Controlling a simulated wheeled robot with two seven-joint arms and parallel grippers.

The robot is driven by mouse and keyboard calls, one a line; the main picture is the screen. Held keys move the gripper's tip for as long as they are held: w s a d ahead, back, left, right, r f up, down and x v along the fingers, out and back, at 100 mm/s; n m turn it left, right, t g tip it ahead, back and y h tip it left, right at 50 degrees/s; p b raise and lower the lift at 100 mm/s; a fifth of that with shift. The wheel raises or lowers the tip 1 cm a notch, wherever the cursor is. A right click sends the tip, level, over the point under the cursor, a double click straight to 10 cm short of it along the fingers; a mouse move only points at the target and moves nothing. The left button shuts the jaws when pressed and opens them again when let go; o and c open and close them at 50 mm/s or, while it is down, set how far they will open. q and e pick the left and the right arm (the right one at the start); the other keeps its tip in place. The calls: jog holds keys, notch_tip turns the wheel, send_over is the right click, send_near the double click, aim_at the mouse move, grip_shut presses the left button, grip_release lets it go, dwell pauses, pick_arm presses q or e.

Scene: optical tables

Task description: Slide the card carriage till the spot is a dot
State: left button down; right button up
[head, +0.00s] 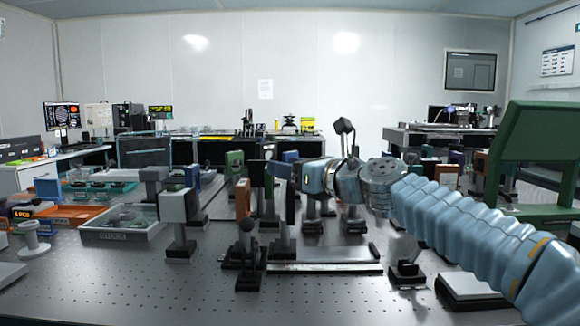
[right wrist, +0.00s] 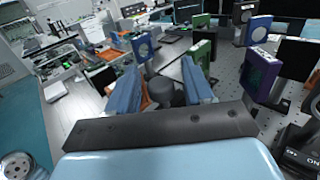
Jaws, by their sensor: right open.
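My right gripper (head: 303,177) reaches in from the right in the head view, above the optical table, close to a dark upright plate (head: 291,197) on a post. In the right wrist view its two blue fingers (right wrist: 160,68) are apart. A dark round-topped piece (right wrist: 186,94) shows between or just beyond them; I cannot tell which, and I see no grip on it. A rail (head: 325,267) lies on the table below the gripper, with a post near its left end. I cannot tell which mount is the card carriage. No light spot can be made out. My left gripper is out of view.
A grey box on a post (head: 174,206), an orange-edged plate (head: 242,199) and a short black mount (head: 250,258) stand left of the rail. A clear-walled tray (head: 122,234) is further left. A green frame (head: 540,150) stands right.

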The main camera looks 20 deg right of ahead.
grip_shut()
jog(key=shift+r, duration=0.1)
jog(key=shift+d, duration=0.1)
jog(key=d, duration=0.1)
jog(key=s+d, duration=0.1)
jog(key=d, duration=0.1)
jog(key=shift+r, duration=0.2)
grip_release()
jog(key=shift+a+f, duration=0.1)
jog(key=shift+f, duration=0.05)
